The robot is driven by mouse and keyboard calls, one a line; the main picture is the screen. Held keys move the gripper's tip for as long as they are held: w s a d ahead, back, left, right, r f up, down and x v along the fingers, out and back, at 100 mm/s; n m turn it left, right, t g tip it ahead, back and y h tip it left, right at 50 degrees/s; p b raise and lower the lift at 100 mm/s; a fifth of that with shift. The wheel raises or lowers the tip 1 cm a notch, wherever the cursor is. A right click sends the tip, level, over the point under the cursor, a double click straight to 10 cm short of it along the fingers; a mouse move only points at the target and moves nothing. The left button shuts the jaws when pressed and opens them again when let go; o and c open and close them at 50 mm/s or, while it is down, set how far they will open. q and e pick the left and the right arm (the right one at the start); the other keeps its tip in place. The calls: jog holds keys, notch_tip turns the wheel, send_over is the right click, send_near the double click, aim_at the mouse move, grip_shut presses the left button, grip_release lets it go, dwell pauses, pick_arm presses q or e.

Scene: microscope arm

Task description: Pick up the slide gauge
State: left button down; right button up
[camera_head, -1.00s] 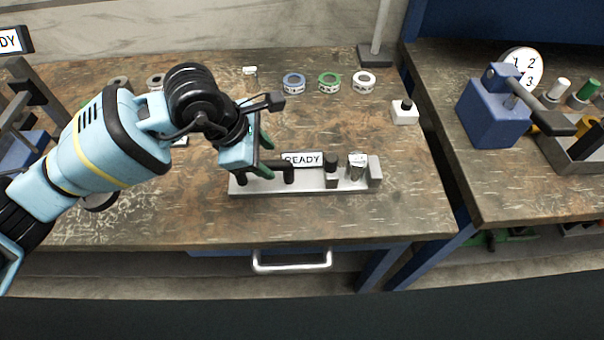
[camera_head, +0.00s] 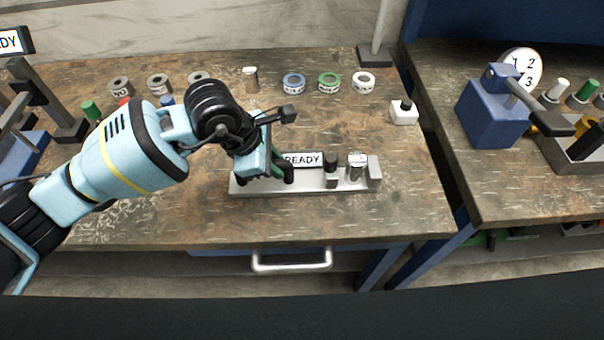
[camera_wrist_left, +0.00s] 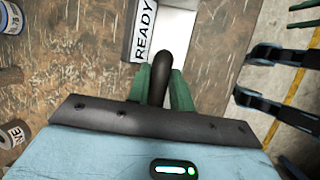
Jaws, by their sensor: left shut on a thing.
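The slide gauge (camera_head: 310,188) is a long light-grey bar lying on the brown worktop, with a white READY label, a dark arched handle at its left end, and a black block and a silver cylinder (camera_head: 356,167) toward its right end. My left gripper (camera_head: 275,173) is at the left end of the gauge, shut on the dark handle (camera_head: 289,174). In the left wrist view the green fingers stand on both sides of the handle (camera_wrist_left: 161,70), with the READY label (camera_wrist_left: 145,30) just beyond. The bar appears to rest on the worktop.
The worktop (camera_head: 400,205) in front and right of the gauge is clear.

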jog(key=shift+s, duration=0.35)
jog(key=shift+w, duration=0.2)
dwell(0.5)
pick_arm(q)
jog(key=shift+w+r, duration=0.15)
jog(key=shift+r, duration=0.1)
pick_arm(e)
jog(key=shift+w, duration=0.3)
